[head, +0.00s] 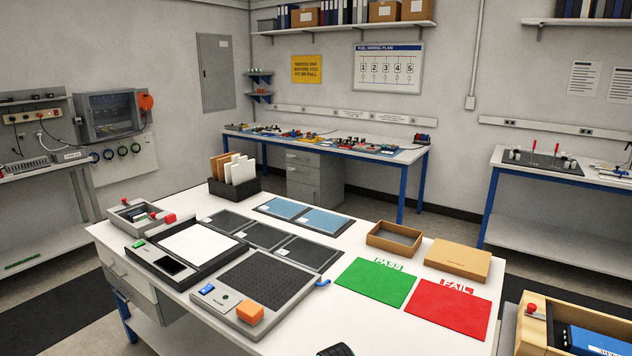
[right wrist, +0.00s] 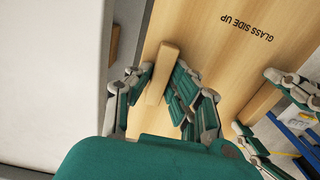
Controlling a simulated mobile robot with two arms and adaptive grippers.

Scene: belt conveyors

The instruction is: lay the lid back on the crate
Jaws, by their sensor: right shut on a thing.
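The lid (right wrist: 225,62) is a pale wooden board printed "GLASS SIDE UP", seen in the right wrist view. My right gripper (right wrist: 160,95) is shut on the wooden handle bar (right wrist: 166,62) of the lid. A second set of green-padded fingers, which looks like my left gripper (right wrist: 270,118), is at another wooden bar at the right; whether it is shut on the bar I cannot tell. The wooden crate (head: 522,325) stands at the bottom right of the head view, open, with something blue inside.
The white table (head: 345,238) holds trays and devices, an open cardboard box (head: 395,238), a closed one (head: 457,258), a green PASS mat (head: 375,284) and a red FAIL mat (head: 447,310). Its edge runs close to the crate.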

